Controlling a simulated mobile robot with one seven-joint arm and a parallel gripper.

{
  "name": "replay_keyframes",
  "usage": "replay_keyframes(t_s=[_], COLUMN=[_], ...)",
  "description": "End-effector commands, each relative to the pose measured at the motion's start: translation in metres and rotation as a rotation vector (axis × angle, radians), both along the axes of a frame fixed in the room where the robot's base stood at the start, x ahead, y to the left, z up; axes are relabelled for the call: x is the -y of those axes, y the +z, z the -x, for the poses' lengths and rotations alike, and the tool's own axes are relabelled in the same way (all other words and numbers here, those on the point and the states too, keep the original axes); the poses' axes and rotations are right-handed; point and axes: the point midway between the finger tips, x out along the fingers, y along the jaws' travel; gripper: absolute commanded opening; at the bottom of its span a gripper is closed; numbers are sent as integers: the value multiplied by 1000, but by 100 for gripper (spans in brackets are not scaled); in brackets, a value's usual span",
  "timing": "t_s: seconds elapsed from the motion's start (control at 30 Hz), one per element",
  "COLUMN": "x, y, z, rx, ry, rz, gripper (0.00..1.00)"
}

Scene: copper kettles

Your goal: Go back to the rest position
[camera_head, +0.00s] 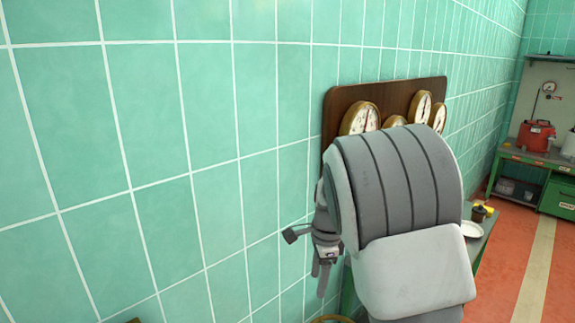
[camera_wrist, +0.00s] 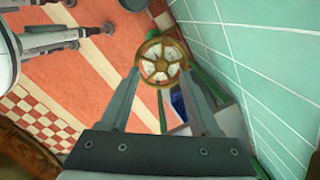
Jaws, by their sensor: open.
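My gripper (camera_head: 321,280) hangs beside the teal tiled wall in the head view, its fingers pointing down. In the wrist view my gripper (camera_wrist: 160,74) has its two fingers spread apart with nothing held between them. A brass spoked handwheel (camera_wrist: 162,61) shows at the fingertips there; I cannot tell how far beyond them it is. A brass rim (camera_head: 333,319) shows below my gripper at the bottom edge of the head view. My arm hides much of the middle of that view.
A brown board with round gauges (camera_head: 362,118) hangs on the wall behind my arm. A bench with a white plate (camera_head: 471,229) stands partly hidden to the right. Orange floor (camera_head: 510,255) is clear at right.

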Motion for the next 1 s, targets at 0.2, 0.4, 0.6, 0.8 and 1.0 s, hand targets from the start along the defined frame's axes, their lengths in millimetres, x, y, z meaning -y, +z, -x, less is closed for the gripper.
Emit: replay_keyframes(t_s=[0.2,0.4,0.6,0.8,1.0], x=[14,25,35,44,52], y=[59,102,136,160,174], z=[38,77,120,165,208], rx=[82,166,252,328,387], ry=[216,425,637,854,1066], rz=[-31,-22,19,99,214], gripper=[63,63,63,63,63])
